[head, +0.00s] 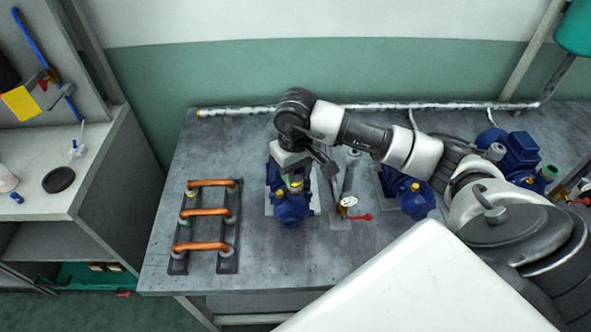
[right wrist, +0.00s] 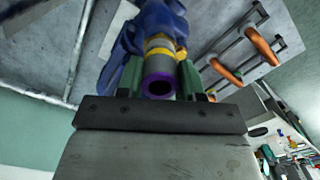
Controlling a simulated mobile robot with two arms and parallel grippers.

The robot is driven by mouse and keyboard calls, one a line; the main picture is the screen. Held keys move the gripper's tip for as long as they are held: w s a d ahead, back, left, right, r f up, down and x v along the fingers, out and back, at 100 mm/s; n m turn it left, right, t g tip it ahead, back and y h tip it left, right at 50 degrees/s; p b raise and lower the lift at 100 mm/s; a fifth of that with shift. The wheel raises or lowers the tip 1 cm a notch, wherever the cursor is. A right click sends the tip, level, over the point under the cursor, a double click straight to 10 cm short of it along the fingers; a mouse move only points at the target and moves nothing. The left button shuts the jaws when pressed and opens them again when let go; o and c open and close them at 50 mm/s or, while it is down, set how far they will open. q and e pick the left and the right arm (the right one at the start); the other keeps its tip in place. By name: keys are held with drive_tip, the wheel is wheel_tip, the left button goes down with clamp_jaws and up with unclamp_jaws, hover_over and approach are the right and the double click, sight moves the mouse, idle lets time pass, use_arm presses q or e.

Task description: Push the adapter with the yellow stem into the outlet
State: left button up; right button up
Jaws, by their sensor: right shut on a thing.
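My right gripper (head: 294,180) is over the leftmost blue pump (head: 291,208) on the grey bench. In the right wrist view its green-padded fingers (right wrist: 160,83) are shut on the adapter (right wrist: 158,72), a grey cylinder with a purple ring and a dark bore at the near end. A yellow band shows at its far end, against the blue pump (right wrist: 128,45). The outlet is hidden behind the adapter and fingers. I cannot tell whether the yellow stem is inside it or only touching. My left gripper is not in view.
A dark rack with orange-handled pipes (head: 208,212) lies left of the pump. A silver pipe (head: 400,106) runs along the back. Bare bench lies in front of the pumps.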

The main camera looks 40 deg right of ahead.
drive_tip(key=shift+f, duration=0.1)
idle(0.5)
drive_tip(key=o, duration=1)
drive_tip(key=shift+r+p, duration=1.35)
drive_tip(key=shift+r, duration=1.7)
drive_tip(key=shift+r, duration=0.1)
wheel_tip(320, 180, up, 11)
drive_tip(key=shift+f+b, duration=0.2)
drive_tip(key=shift+b, duration=0.7)
